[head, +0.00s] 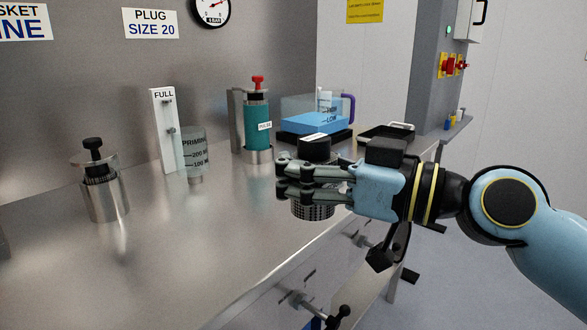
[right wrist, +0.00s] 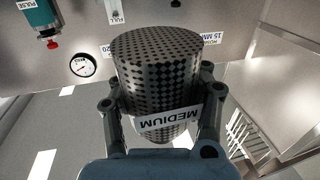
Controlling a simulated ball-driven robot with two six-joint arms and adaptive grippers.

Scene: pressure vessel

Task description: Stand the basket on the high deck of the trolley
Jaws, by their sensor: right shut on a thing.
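The basket (head: 313,211) is a perforated metal cylinder with a black top. In the right wrist view the basket (right wrist: 158,65) fills the middle and carries a white label reading MEDIUM. My right gripper (head: 281,180) is shut around the basket's side and holds it roughly upright. In the head view the basket's middle is hidden behind the fingers. It shows in front of the steel bench near its front edge; I cannot tell its height above the top. I cannot make out the trolley or its high deck. My left gripper is not in view.
The steel bench (head: 190,240) carries a steel cup with a black plunger (head: 105,190), a white FULL stand (head: 166,130), a clear measuring cup (head: 195,155), a teal PULSE cylinder (head: 257,125), a blue water tank (head: 315,122) and a black tray (head: 385,135). Valve handles (head: 325,312) jut from its front.

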